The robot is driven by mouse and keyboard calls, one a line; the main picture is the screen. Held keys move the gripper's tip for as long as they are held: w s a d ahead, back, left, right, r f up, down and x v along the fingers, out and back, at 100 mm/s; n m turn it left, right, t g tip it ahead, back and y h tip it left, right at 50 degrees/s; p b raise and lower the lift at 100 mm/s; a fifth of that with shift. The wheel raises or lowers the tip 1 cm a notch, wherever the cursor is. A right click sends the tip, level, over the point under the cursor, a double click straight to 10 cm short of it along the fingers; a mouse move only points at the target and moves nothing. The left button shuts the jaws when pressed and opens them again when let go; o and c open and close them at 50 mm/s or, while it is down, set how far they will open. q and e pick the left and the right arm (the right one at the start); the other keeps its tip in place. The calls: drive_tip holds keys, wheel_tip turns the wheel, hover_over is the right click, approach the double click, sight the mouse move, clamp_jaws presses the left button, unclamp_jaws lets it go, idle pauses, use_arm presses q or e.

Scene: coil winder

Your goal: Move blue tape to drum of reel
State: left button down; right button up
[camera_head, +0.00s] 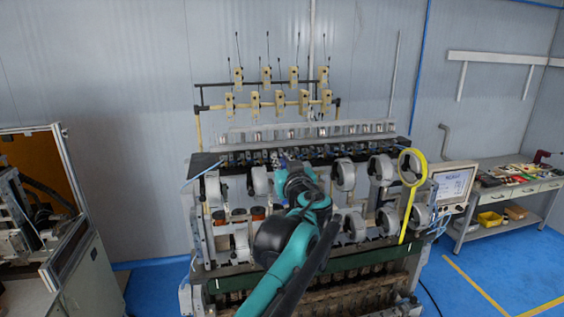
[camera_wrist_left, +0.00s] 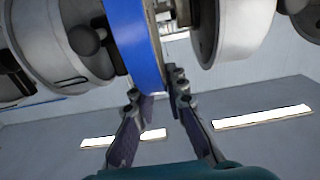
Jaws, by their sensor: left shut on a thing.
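The blue tape (camera_wrist_left: 133,42) is a ring standing on edge at the top middle of the left wrist view. My left gripper (camera_wrist_left: 155,86) is shut on its rim, with one finger on each side. A grey drum (camera_wrist_left: 60,45) is close to the left of the tape, and a white drum (camera_wrist_left: 245,28) is to its right. I cannot tell whether the tape touches the grey drum. In the head view my left gripper (camera_head: 287,165) is at the upper drum row of the winder, and the tape is mostly hidden there. My right gripper is not in view.
The coil winder (camera_head: 330,255) has several drums, such as one on the left (camera_head: 260,180) and one on the right (camera_head: 381,169). A yellow ring on a stand (camera_head: 412,168) and a screen (camera_head: 453,186) are at its right. A tool bench (camera_head: 510,193) stands farther right.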

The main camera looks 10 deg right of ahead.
use_arm(q)
drive_tip(key=shift+d, duration=0.2)
drive_tip(key=shift+w+d+p, duration=0.1)
drive_tip(key=shift+d+p, duration=0.3)
drive_tip(key=shift+d, duration=1.85)
drive_tip(key=c, duration=1.8)
unclamp_jaws()
drive_tip(key=s, duration=0.6)
drive_tip(key=shift+d+r, duration=0.15)
drive_tip(key=shift+r, duration=0.2)
